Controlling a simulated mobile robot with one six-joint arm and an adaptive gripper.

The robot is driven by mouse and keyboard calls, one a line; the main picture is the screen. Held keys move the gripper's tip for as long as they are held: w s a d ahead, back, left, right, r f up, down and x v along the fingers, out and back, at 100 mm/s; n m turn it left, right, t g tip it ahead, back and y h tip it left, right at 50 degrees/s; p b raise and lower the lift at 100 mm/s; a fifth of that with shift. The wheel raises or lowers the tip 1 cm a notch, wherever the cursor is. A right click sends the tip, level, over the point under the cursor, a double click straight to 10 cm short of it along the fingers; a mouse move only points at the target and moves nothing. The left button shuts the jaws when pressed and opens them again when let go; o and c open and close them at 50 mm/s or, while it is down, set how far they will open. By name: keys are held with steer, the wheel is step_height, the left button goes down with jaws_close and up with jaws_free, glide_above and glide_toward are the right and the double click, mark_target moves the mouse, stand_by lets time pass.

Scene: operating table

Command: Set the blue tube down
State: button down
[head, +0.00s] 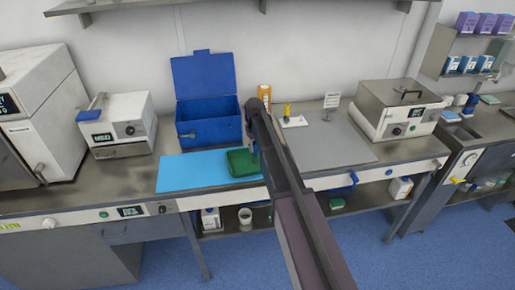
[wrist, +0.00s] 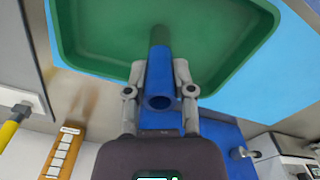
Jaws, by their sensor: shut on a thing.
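My gripper (wrist: 159,78) is shut on the blue tube (wrist: 160,88), with one finger on each side of it. The tube's open end faces the wrist camera, and its far end points at the floor of the green tray (wrist: 95,42). I cannot tell whether the tube touches the tray. In the head view the green tray (head: 239,167) lies on the light blue mat (head: 185,173), and my arm hides part of the area beside it. The gripper is hard to make out there.
An open blue box (head: 208,127) stands behind the mat. An orange container (head: 264,91) and a white holder (head: 295,122) with a yellow item are farther back. White machines stand at both sides.

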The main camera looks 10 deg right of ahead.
steer(key=shift+f, duration=0.25)
steer(key=shift+c, duration=2.4)
jaws_free()
steer(key=shift+r, duration=0.1)
steer(key=shift+r, duration=0.15)
step_height(320, 180, up, 12)
steer(key=p, duration=1.2)
steer(key=shift+s, duration=0.1)
steer(key=s+d+m, duration=0.1)
steer(key=s+m, duration=0.4)
steer(key=s, duration=2.4)
steer(key=shift+d, duration=0.15)
